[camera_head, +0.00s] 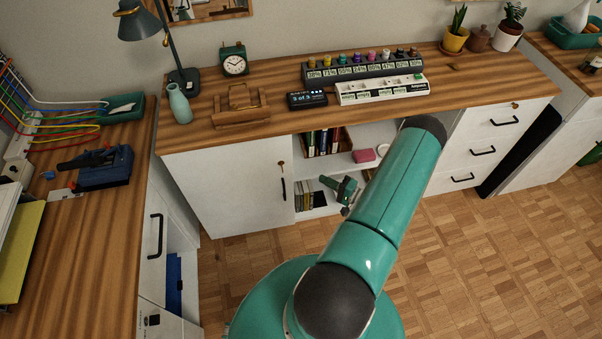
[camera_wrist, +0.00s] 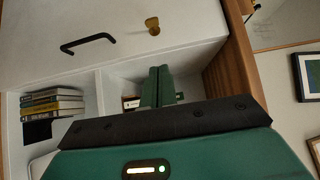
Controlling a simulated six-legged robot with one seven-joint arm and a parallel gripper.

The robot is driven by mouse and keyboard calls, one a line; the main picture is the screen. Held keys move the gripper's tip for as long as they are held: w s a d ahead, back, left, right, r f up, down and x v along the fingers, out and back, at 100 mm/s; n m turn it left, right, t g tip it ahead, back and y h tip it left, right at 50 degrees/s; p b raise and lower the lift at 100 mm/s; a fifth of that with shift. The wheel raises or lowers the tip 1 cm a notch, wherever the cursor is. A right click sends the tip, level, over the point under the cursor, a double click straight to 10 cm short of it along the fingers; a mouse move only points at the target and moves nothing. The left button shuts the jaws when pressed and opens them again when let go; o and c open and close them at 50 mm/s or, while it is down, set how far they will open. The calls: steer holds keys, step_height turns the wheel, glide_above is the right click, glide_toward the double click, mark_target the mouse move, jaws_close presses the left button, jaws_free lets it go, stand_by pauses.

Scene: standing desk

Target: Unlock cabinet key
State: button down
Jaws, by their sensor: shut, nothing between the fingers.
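The brass cabinet key (camera_head: 280,164) sits in the white cabinet door (camera_head: 225,185), near its right edge and above the black handle (camera_head: 284,190). In the wrist view, which is turned sideways, the key (camera_wrist: 152,26) shows upper centre, with the handle (camera_wrist: 88,43) to its left. My gripper (camera_head: 329,182) is shut and empty in front of the open shelves, right of and lower than the key in the head view. In the wrist view its green fingers (camera_wrist: 158,73) are together, apart from the key and below it in the picture.
Open shelves right of the door hold books (camera_head: 322,141) and a pink box (camera_head: 363,155). The wooden desktop (camera_head: 450,85) overhangs the cabinet. White drawers (camera_head: 485,150) with another brass lock piece (camera_head: 515,105) stand farther right. The parquet floor (camera_head: 500,240) is clear at right.

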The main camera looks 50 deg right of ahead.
steer(key=w+a, duration=0.5)
steer(key=w, duration=0.7)
steer(key=shift+a, duration=0.1)
